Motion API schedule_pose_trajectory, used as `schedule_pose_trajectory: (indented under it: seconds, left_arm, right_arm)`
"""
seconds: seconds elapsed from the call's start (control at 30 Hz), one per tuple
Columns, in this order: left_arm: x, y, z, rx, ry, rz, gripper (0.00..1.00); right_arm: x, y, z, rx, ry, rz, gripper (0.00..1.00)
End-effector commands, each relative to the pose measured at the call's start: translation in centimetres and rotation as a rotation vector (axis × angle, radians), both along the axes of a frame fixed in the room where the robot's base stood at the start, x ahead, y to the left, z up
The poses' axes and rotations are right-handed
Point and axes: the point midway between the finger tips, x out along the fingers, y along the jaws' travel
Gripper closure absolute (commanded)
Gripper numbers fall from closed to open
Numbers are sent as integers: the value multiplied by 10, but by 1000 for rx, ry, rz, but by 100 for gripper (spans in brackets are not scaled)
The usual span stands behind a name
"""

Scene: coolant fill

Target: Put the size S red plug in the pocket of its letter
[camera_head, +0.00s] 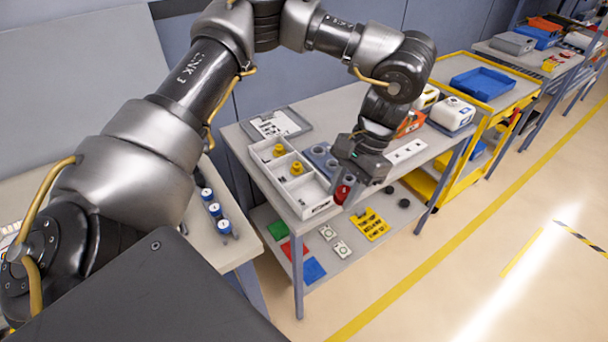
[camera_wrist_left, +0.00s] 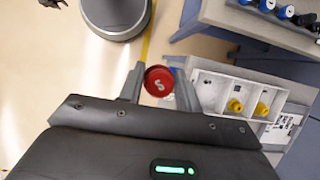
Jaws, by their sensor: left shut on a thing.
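The red plug (camera_head: 341,193) with a white S on its top is held between the fingers of my left gripper (camera_head: 347,193). In the left wrist view the red plug (camera_wrist_left: 159,81) sits between the two grey fingertips with its letter showing. A white tray of pockets (camera_head: 290,178) stands on the table to the left of the gripper in the head view. It also shows at the right in the left wrist view (camera_wrist_left: 232,92). Yellow plugs (camera_head: 296,168) stand in some of its pockets. The plug is apart from the tray. My right gripper is not in view.
A grey block with round holes (camera_head: 318,152) and a white strip (camera_head: 405,151) lie on the table near my gripper. Blue-topped cylinders (camera_head: 215,210) stand on the table to the left. A yellow cart (camera_head: 480,110) with a blue tray stands to the right. The lower shelf holds coloured squares and a yellow plate.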

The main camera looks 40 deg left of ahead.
Motion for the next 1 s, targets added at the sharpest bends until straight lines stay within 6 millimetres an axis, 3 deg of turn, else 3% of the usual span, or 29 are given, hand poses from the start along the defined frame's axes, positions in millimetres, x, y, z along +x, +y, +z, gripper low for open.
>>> schedule_pose_trajectory:
  seconds: [0.3, 0.6, 1.0]
  left_arm:
    - [18, 2, -39, 1, 1, -1130, 89]
    - [39, 10, -58, -10, -6, -2188, 89]
    - [60, 23, -69, -14, -8, -3097, 89]
  right_arm:
    - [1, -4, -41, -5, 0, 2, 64]
    - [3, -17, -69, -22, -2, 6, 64]
    - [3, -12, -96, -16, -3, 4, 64]
